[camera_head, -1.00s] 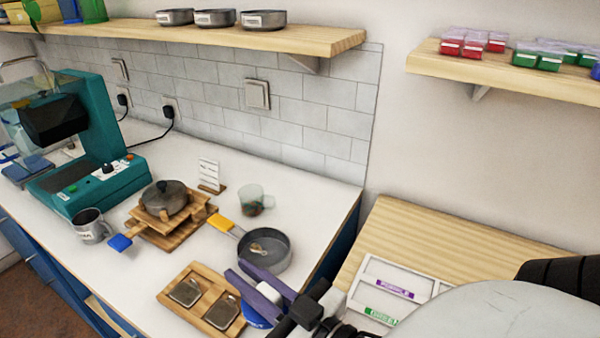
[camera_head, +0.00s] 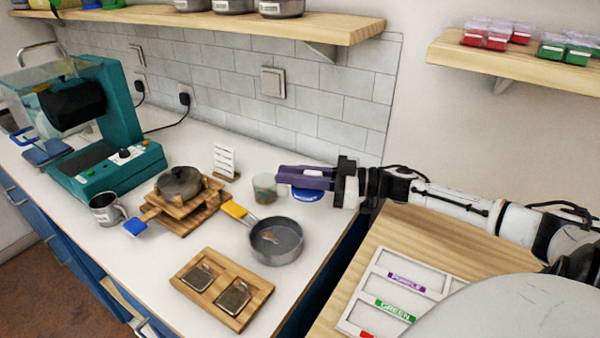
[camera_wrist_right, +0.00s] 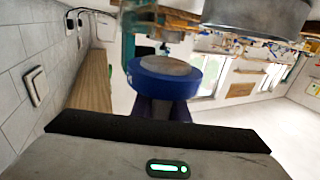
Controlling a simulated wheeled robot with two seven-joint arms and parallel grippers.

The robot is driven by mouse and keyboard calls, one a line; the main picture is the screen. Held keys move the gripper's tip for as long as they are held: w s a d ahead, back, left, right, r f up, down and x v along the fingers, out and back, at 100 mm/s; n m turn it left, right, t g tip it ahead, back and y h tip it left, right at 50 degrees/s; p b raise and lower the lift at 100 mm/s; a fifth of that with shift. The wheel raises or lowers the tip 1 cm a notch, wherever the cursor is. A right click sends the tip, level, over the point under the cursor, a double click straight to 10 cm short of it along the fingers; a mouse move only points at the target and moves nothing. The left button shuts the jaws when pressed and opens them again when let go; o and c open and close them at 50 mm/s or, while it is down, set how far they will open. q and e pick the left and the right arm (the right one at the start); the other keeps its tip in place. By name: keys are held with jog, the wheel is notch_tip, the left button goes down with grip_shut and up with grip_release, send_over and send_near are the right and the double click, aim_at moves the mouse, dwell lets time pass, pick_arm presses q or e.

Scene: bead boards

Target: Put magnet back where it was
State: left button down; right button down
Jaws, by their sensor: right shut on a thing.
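My right gripper (camera_head: 284,174), with purple fingers, is shut on a blue round piece (camera_head: 307,195) with a pale top and white lettering on its side. I take this piece to be the magnet. It is held up above the counter, near the tiled wall. In the right wrist view the blue piece (camera_wrist_right: 172,80) sits at the purple fingertips, its grey round face showing. The fingers hide part of it. My left gripper is in neither view.
Below and left stand a grey pan (camera_head: 276,240) with a yellow handle, a frosted cup (camera_head: 264,187), a lidded pot (camera_head: 180,184) on a wooden stand and a white rack (camera_head: 226,160). A wooden tray (camera_head: 222,288) lies in front. Shelves (camera_head: 335,36) run above.

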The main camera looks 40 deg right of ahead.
jog(key=shift+d, duration=0.4)
jog(key=shift+f, duration=0.85)
notch_tip(320, 180, down, 4)
jog(key=shift+f+b, duration=0.15)
jog(key=shift+b, duration=1.1)
jog(key=shift+f+b, duration=0.35)
jog(key=shift+b, duration=0.05)
jog(key=shift+f+b, duration=0.35)
jog(key=shift+f, duration=0.15)
jog(key=c, duration=1.6)
grip_release()
jog(key=shift+c, duration=0.2)
